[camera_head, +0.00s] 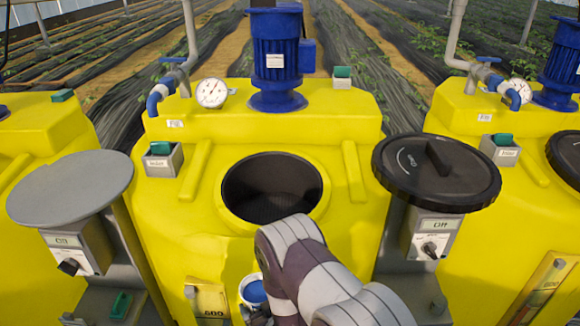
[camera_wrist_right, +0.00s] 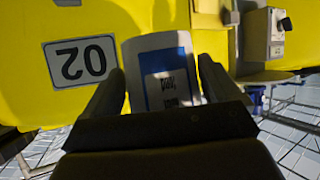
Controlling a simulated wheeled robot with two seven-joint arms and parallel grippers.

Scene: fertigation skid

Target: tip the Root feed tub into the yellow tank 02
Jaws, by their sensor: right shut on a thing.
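The white tub (camera_wrist_right: 140,50) with a blue label is between the fingers of my right gripper (camera_wrist_right: 162,85), which is shut on it. The label text is upside down in the wrist view and only partly readable. In the head view the tub (camera_head: 252,291) shows low in front of the yellow tank (camera_head: 170,215), below its opening, partly hidden by my right arm. The tank's round opening (camera_head: 272,185) is uncovered and dark inside. A plate marked 02 (camera_wrist_right: 80,60) shows upside down on the tank in the wrist view. My left gripper is in neither view.
A black lid (camera_head: 437,170) rests on a stand right of the opening. A grey round plate (camera_head: 70,188) stands at left. A blue motor (camera_head: 275,60) and a gauge (camera_head: 211,93) are behind the opening. More yellow tanks flank both sides.

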